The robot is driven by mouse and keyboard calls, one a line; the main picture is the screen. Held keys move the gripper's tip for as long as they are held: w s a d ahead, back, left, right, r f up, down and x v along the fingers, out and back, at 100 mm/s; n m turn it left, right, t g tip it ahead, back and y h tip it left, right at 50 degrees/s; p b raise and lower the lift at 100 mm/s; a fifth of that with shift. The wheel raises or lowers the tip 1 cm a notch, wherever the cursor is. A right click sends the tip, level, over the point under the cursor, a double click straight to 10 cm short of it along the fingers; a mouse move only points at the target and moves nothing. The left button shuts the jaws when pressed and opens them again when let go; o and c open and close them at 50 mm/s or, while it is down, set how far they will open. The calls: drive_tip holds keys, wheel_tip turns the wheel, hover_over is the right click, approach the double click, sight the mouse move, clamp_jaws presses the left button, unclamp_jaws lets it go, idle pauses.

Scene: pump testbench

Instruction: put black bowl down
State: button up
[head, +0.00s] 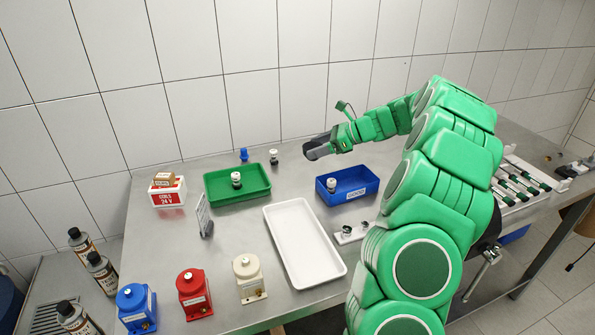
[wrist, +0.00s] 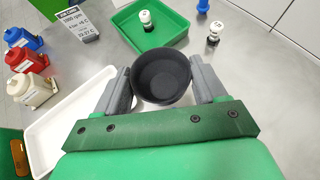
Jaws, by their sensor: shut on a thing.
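My gripper (wrist: 162,82) is shut on the black bowl (wrist: 163,72). In the wrist view the round bowl sits between the two grey fingers, its opening facing the camera, and it looks empty. In the head view my gripper (head: 317,149) is over the steel bench (head: 290,175), between the green tray (head: 222,198) and the blue tray (head: 345,202), toward the back. The bowl is hard to tell from the dark fingers there. It seems held above the bench, but I cannot tell the exact gap.
The green tray and blue tray each hold a white-topped part. A white tray (head: 303,245) lies in front. Blue (head: 136,306), red (head: 194,293) and cream (head: 248,278) pumps stand front left. A small sign (head: 205,216) stands beside the green tray. Small blue and white-topped parts stand behind.

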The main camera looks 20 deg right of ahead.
drive_tip(key=s+a+n+g, duration=0.1)
drive_tip(key=s+a, duration=0.4)
drive_tip(key=a, duration=0.2)
drive_tip(key=shift+n+y, duration=0.3)
drive_tip(key=shift+y, duration=0.1)
drive_tip(key=w+f, duration=0.3)
drive_tip(key=w, duration=0.1)
drive_tip(key=w+d+f, duration=0.1)
drive_tip(key=w+f, duration=0.1)
drive_tip(key=w, duration=0.2)
drive_tip(key=w+d+f, duration=0.1)
drive_tip(key=w+f, duration=0.2)
drive_tip(key=w, duration=0.1)
drive_tip(key=shift+f, duration=0.35)
drive_tip(key=shift+w+f, duration=0.35)
drive_tip(key=shift+f, duration=1.6)
drive_tip(key=o, duration=1.1)
drive_tip(key=shift+f, duration=0.15)
